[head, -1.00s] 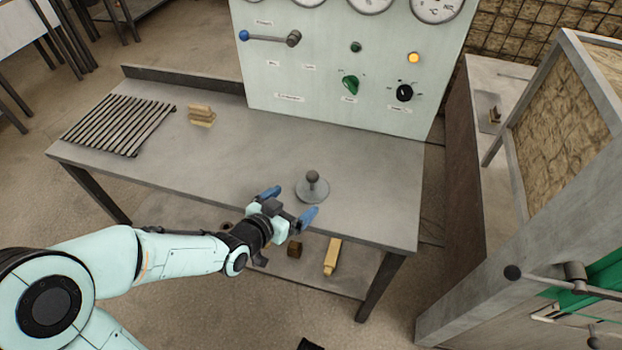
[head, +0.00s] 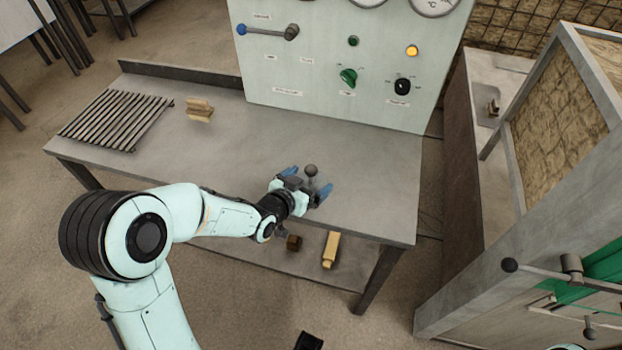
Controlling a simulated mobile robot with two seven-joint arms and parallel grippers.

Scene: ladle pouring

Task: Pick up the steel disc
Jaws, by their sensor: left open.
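The steel disc (head: 313,184) lies on the grey table, with a round dark knob (head: 311,170) standing up from its middle. Most of the disc is hidden behind my left gripper (head: 308,182). The gripper is open, with one blue fingertip to the left of the knob and one to its right. I cannot tell whether the fingers touch the disc. My right gripper is not clearly in view; only a small dark piece shows at the bottom edge.
The table (head: 225,160) has a slatted rack (head: 117,121) at its left and a small wooden block (head: 199,110) behind. A panel (head: 330,75) with dials and knobs stands at the back edge. Two wooden pieces lie on the lower shelf. The table's right side is clear.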

